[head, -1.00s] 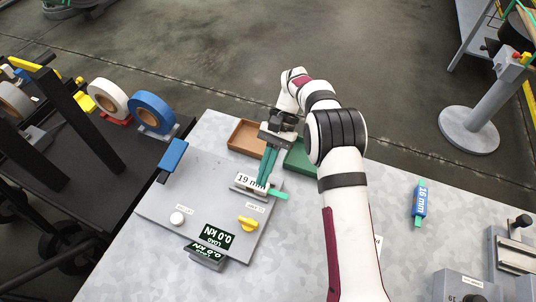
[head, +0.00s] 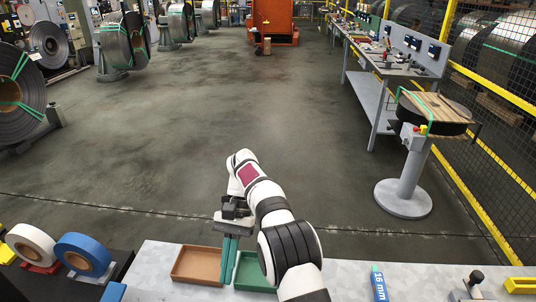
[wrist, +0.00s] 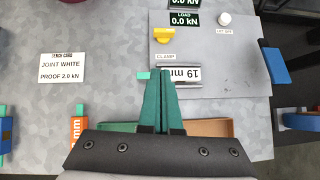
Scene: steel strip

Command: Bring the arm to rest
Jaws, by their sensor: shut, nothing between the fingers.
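My gripper (head: 227,272) hangs above the bench with its green fingers pointing down, in front of the gap between a brown tray (head: 178,280) and a green tray (head: 240,284). In the wrist view my gripper (wrist: 160,72) has its two fingers together and empty. Their tips appear over the near edge of a grey test plate (wrist: 225,75), beside a block labelled 19 mm (wrist: 187,75). A short green piece (wrist: 143,75) shows left of the tips. I cannot tell the height of the tips above it.
A yellow clamp lever (wrist: 165,36), white knob (wrist: 224,18) and load display (wrist: 184,19) are on the plate. A card (wrist: 62,67) lies to its left. A blue 16 mm piece (head: 379,283) lies right of my arm. White (head: 32,245) and blue tape rolls (head: 84,252) stand left.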

